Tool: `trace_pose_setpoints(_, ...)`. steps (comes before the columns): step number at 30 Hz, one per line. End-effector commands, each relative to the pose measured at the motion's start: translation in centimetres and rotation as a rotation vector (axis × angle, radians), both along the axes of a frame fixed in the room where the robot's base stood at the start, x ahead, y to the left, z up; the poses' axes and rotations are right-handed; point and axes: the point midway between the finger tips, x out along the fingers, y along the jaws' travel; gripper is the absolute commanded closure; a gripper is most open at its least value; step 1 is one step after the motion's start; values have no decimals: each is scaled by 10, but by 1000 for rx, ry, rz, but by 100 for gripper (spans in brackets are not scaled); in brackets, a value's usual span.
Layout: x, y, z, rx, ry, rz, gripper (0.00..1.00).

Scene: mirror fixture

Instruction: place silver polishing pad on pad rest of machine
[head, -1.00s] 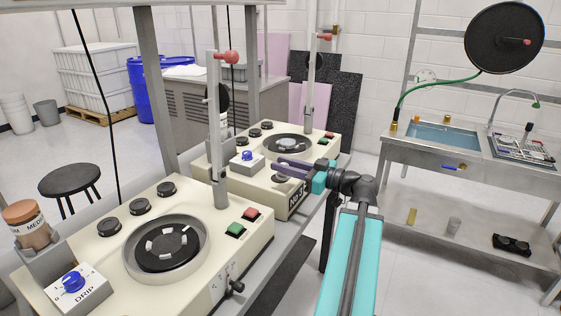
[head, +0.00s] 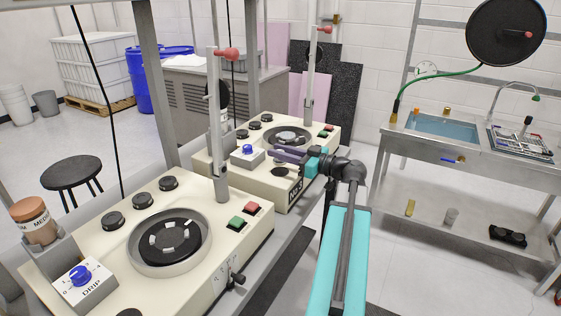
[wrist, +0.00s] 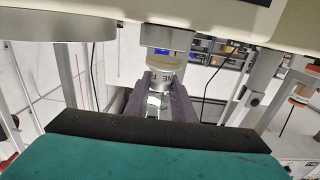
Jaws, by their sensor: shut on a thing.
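My gripper (head: 288,155), with purple-grey fingers, is over the front of the far cream machine (head: 252,184). In the wrist view its fingers (wrist: 160,104) are closed around a small silvery thing (wrist: 155,100), which looks like the silver polishing pad; its outline is hard to make out. In the head view the fingers hide what is held. The machine's round wheel (head: 288,138) is just behind the gripper.
The near cream machine (head: 240,262) has a dark wheel (head: 168,243) and an upright post (head: 218,150). A blue-knobbed drip box (head: 247,154) is left of the gripper. A steel sink bench (head: 450,145) stands right.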

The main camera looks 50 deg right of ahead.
Motion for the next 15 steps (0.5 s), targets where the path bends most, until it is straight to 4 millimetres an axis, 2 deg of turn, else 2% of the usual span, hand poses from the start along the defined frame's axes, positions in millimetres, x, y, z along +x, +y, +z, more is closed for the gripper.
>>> trace_pose_setpoints(5, 0, 0, -3, 1, 0, 0, 100)
trace_pose_setpoints(15, 0, 0, -29, 2, 0, 0, 100)
